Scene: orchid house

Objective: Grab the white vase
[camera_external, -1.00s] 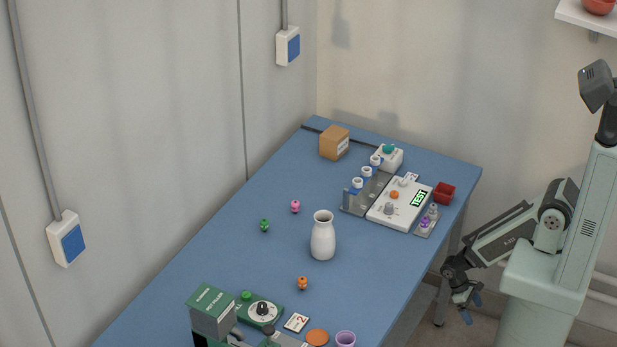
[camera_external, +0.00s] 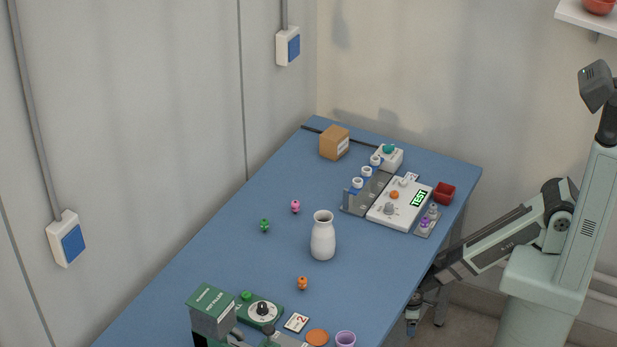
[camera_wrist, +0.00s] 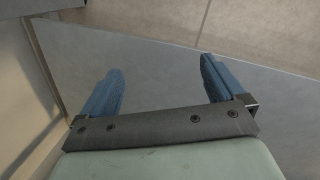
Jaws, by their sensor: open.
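The white vase (camera_external: 322,237) stands upright near the middle of the blue table (camera_external: 225,240), its open mouth facing up. My gripper (camera_external: 412,329) hangs low beside the table's right edge, to the right of and below the vase in the external view. It is apart from the vase. In the wrist view, the two blue fingers of my gripper (camera_wrist: 160,85) are spread with nothing between them. The vase is not visible in the wrist view.
Near the vase lie small pink (camera_external: 295,206), green (camera_external: 264,225) and orange (camera_external: 302,283) figures. A white device marked TEST (camera_external: 400,205) and a rack of vials (camera_external: 362,199) stand behind right.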

